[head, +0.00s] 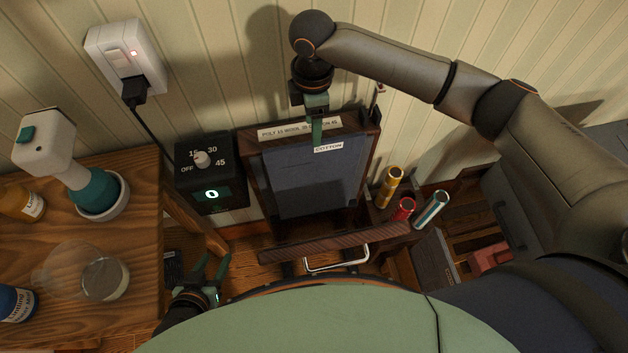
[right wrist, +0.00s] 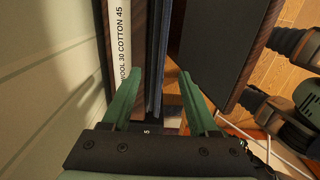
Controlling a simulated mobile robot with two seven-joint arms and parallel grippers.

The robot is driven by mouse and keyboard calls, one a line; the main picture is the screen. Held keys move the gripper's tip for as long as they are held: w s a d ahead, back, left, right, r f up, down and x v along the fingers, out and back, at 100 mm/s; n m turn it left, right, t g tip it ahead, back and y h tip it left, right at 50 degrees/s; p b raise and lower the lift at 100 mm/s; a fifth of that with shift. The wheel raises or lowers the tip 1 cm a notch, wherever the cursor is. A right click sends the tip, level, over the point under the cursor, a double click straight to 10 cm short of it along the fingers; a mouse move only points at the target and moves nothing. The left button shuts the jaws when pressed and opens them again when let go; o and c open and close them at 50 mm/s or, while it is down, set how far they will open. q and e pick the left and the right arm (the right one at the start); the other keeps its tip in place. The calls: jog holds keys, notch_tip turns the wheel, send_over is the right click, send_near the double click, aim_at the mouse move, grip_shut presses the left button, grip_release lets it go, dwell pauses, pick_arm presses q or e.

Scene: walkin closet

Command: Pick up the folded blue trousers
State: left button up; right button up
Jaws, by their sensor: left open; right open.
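The folded blue trousers (head: 308,185) stand upright in the open wooden trouser press (head: 251,178) against the wall. A small "COTTON" label (head: 328,147) shows at their top edge. My right gripper (head: 317,135) points down at the top of the press. In the right wrist view its two green fingers (right wrist: 160,76) are apart, with the dark blue edge of the trousers (right wrist: 156,50) between them. I cannot tell whether they touch the cloth. My left gripper (head: 211,262) is open and empty, low beside the wooden table, away from the trousers.
A black timer box (head: 212,175) is left of the press. A wooden table (head: 140,200) at the left holds a steamer (head: 90,185), bottles and a glass bowl. Coloured rolls (head: 405,208) stand right of the press. The press's front board (head: 330,243) and metal handle (head: 337,264) lie below.

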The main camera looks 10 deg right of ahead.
jog(key=shift+w+d+f, duration=0.1)
jog(key=shift+f, duration=1.4)
jog(key=shift+w+d+f, duration=0.1)
jog(key=shift+f, duration=1.4)
grip_shut()
jog(key=shift+r, duration=0.1)
